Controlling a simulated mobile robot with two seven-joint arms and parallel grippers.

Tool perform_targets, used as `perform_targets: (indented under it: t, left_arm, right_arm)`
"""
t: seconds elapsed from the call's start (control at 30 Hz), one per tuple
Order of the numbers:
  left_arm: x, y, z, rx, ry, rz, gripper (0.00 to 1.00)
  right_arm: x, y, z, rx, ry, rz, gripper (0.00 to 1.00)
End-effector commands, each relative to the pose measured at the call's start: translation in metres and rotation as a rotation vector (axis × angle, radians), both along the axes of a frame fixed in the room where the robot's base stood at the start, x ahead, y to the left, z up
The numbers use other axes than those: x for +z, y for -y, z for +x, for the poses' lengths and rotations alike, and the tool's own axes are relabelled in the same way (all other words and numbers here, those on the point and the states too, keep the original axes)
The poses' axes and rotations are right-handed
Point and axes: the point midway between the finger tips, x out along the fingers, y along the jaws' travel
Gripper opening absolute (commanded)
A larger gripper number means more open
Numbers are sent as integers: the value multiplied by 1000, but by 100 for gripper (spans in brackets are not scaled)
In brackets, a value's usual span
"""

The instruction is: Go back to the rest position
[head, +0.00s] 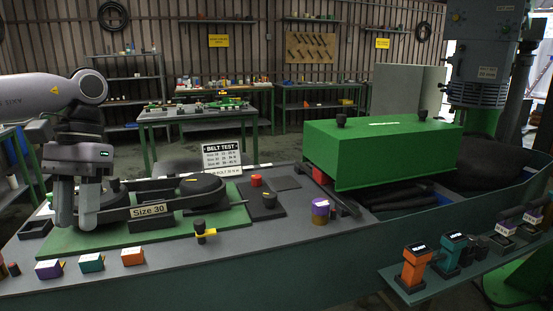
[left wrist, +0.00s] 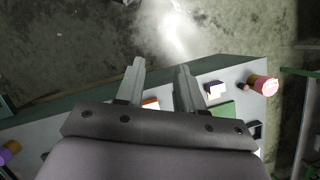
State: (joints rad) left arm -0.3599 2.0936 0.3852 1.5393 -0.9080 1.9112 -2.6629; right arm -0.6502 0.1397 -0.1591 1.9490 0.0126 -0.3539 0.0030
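My left gripper (head: 76,222) hangs fingers-down at the left of the head view, over the left end of the bench (head: 250,245). In the left wrist view its two fingers (left wrist: 160,75) stand apart with nothing between the tips. The tips show against the floor past the bench edge there. An orange block (left wrist: 150,103) shows behind the fingers, lower down on the bench. My left arm (head: 45,92) reaches in from the left edge, bent at the elbow. My right gripper does not show in either view.
A green board with the Size 30 belt unit (head: 150,210) lies beside my left gripper. Purple (head: 49,269), teal (head: 92,262) and orange (head: 132,256) blocks line the front edge. A large green box (head: 380,153) stands to the right. Open floor lies behind the bench.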

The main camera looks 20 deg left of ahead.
Motion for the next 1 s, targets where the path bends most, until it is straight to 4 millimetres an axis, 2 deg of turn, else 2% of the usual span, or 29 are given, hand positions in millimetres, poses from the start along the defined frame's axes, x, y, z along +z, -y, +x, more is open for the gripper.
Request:
perform_targets:
  t: [0.03,0.17,0.33,0.57,0.77,1.0]
  left_arm:
    - [-19,2,1,84,11,-57,37]
    - [-58,13,7,314,31,-186,37]
    - [-107,36,16,694,-7,-384,37]
    - [-163,72,32,1328,-249,-686,37]
    - [-202,93,44,1866,-647,-911,37]
    - [-253,109,48,2392,-1349,-1093,37]
  right_arm:
    - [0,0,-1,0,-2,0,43]
    - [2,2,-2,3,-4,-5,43]
    - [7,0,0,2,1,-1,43]
    - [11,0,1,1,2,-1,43]
    - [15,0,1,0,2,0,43]
    - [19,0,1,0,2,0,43]
